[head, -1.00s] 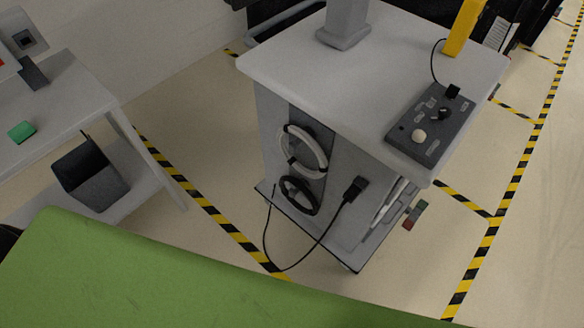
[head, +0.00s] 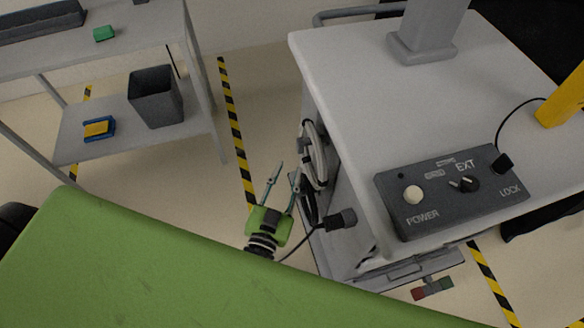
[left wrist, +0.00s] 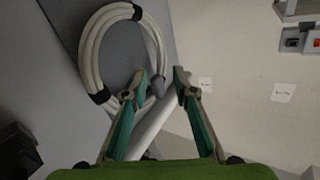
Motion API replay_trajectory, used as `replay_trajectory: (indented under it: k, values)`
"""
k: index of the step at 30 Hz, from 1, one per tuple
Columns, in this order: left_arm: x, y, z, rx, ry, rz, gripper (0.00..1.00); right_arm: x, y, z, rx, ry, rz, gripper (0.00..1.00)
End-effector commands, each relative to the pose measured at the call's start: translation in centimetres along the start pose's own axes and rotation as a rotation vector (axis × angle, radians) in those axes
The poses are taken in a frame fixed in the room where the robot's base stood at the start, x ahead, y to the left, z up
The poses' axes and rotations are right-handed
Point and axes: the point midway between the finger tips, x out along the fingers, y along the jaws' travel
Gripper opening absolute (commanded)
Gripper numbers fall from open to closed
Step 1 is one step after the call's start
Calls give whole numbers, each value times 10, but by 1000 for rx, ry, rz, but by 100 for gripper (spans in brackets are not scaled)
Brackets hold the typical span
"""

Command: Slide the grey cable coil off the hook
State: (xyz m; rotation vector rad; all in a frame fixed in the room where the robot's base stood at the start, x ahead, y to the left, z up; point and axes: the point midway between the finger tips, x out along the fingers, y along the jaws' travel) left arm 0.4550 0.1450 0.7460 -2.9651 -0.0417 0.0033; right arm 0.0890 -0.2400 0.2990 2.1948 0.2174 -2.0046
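The grey cable coil (head: 318,152), pale with black ties, hangs on the left side of the cart (head: 345,75) in the head view. In the left wrist view the coil (left wrist: 90,52) is a large ring at upper left. A grey rounded peg end (left wrist: 157,86), apparently the hook, shows beside its lower right. My left gripper (head: 286,172) is open and empty, just left of the coil. In the left wrist view its fingertips (left wrist: 161,74) stand apart, with the peg end between or behind them; the depth is unclear. My right gripper is out of view.
A black coil (head: 309,203) hangs below the grey one, near a black plug (head: 340,219) on a cable. A control box (head: 450,190) sits on the cart top. A shelf table with a dark bin (head: 156,97) stands at left. Open floor lies between.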

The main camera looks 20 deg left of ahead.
Motion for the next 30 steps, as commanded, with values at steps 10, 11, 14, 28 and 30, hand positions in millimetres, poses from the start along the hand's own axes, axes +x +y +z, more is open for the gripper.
replay_trajectory:
  k: [10,11,14,28,30]
  values:
    - [51,0,-2,-1,4,0,26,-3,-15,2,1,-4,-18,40]
    - [57,0,-2,-2,4,0,26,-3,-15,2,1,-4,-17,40]
    - [77,0,-2,0,4,-1,26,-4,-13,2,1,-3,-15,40]
    - [135,0,0,0,0,1,26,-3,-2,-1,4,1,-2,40]
    - [137,0,0,0,0,1,26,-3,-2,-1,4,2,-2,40]
